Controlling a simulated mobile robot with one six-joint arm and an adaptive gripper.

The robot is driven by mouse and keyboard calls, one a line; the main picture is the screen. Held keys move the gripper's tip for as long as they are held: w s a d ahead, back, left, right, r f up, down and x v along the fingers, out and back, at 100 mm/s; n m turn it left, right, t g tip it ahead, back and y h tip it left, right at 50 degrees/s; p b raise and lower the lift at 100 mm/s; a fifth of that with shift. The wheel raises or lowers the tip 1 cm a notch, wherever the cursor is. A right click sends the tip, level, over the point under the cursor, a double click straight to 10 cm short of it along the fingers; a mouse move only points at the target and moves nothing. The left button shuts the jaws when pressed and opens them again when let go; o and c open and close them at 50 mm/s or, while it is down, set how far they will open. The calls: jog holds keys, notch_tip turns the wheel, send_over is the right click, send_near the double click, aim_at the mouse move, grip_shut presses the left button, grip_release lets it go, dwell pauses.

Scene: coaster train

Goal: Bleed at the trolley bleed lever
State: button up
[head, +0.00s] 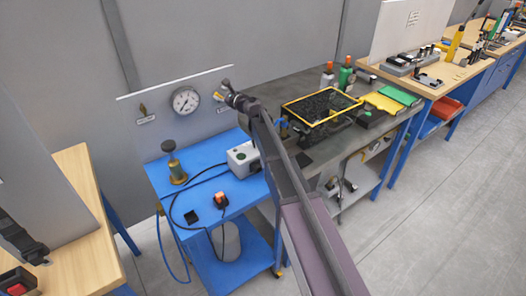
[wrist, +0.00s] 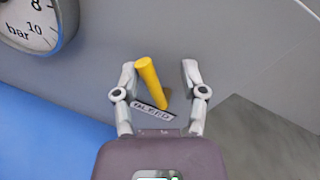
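The yellow bleed lever (wrist: 150,82) stands out from the grey panel above its BLEED label (wrist: 154,111) in the wrist view. In the head view the lever (head: 218,96) shows at the panel's right side. My gripper (wrist: 159,68) is open, its two fingers on either side of the lever. The lever lies nearer the left finger; I cannot tell whether they touch. In the head view my gripper (head: 228,89) is at the panel and partly covers the lever's surroundings.
A pressure gauge (head: 186,100) is on the panel left of the lever; its lower part also shows in the wrist view (wrist: 32,22). The blue trolley top (head: 205,205) below holds a grey box (head: 243,158), a brass-based device (head: 175,165) and a cable. A dark workbench (head: 290,82) adjoins at right.

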jog(key=m, duration=0.1)
jog(key=d+m, duration=0.1)
jog(key=m, duration=0.1)
jog(key=w+m+b, duration=0.1)
jog(key=shift+d+r+t+y, duration=0.15)
jog(key=shift+d+t+y, duration=0.15)
jog(key=shift+d+y, duration=0.1)
jog(key=v, duration=1.4)
jog(key=s+d+f+n+g+h+p, duration=0.1)
jog(key=s+f+n+g+h+p, duration=0.1)
jog(key=s+n, duration=0.7)
jog(key=s+d+f+n+g+h+p, duration=0.2)
jog(key=s+f+n+g+h+p, duration=0.1)
jog(key=s+n+g, duration=0.4)
jog(key=shift+s+f+n+p, duration=0.8)
jog(key=shift+s+n+p, duration=0.45)
jog(key=shift+s, duration=0.15)
jog(key=shift+d, duration=0.1)
jog(key=s+d+f+n+g+h, duration=0.4)
jog(key=s+d+n+h, duration=0.3)
jog(key=s+d, duration=0.4)
jog(key=s+n, duration=0.1)
jog(key=s, duration=0.1)
jog(key=shift+s+f, duration=0.2)
jog(key=shift+s, duration=0.15)
